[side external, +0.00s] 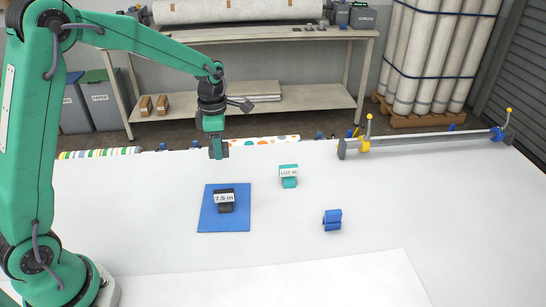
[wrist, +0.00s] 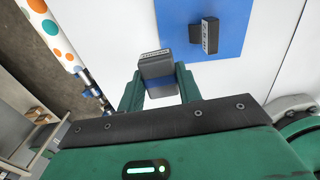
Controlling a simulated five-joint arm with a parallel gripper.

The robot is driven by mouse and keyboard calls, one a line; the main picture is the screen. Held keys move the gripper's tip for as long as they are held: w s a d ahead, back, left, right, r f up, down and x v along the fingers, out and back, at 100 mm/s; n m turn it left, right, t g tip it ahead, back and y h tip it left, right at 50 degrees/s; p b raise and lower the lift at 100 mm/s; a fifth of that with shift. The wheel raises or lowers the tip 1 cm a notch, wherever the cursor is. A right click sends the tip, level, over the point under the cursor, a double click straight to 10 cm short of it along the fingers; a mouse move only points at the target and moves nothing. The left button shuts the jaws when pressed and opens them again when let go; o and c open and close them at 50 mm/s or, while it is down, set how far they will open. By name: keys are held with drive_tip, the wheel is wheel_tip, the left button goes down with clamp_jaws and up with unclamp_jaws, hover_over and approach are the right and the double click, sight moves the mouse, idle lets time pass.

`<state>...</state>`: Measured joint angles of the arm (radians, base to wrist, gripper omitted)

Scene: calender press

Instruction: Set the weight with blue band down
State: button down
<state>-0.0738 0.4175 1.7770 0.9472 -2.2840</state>
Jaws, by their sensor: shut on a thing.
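My gripper (side external: 218,153) points down near the table's far edge, behind and slightly left of the blue mat (side external: 243,222). In the wrist view its two green fingers (wrist: 158,88) are shut on a grey weight with a blue band (wrist: 156,68) and a small label on its top edge. In the side view the weight is too small and hidden to make out clearly, and I cannot tell its exact height above the table. The blue mat also shows in the wrist view (wrist: 178,38), beyond the weight.
A black block labelled 7.5 m (side external: 226,205) sits on the mat. A teal LOT block (side external: 289,183) and a blue clip-like piece (side external: 332,220) stand to the right. A grey bar (side external: 430,139) lies at the back right. White table between them is clear.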

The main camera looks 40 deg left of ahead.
hover_over(206, 165)
wheel_tip(206, 165, down, 6)
drive_tip(key=shift+f, duration=0.2)
drive_tip(key=shift+f, duration=0.1)
drive_tip(key=shift+f, duration=1.95)
drive_tip(key=c, duration=1)
unclamp_jaws()
drive_tip(key=shift+f, duration=0.15)
drive_tip(key=shift+o, duration=0.2)
wheel_tip(206, 165, up, 12)
